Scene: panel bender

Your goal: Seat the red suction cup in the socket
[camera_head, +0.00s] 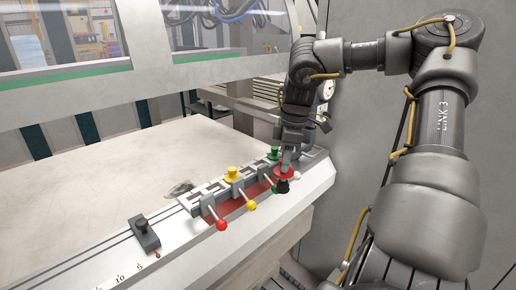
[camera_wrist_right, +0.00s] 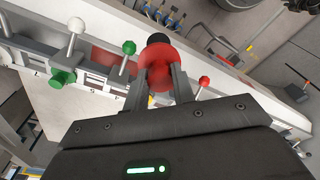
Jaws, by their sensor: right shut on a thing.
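My right gripper (camera_head: 287,161) is shut on the red suction cup (camera_head: 284,173), whose black end points down in the head view. The cup is at the front side of the rail, near the green and white lever balls; I cannot tell whether it touches anything. In the right wrist view the red cup (camera_wrist_right: 157,75) sits between the fingertips (camera_wrist_right: 160,78). A yellow cup (camera_head: 232,174) and a green cup (camera_head: 274,153) stand in the clamp rail. The rail's left place (camera_head: 207,192), behind the red-ball lever (camera_head: 221,225), shows no cup. My left gripper is not in view.
Levers with yellow (camera_head: 251,206), green (camera_head: 275,188) and white (camera_head: 295,178) balls stick out along the rail's front. A dark stop block (camera_head: 144,234) sits on the scale at left. The pale table (camera_head: 110,185) behind is mostly clear.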

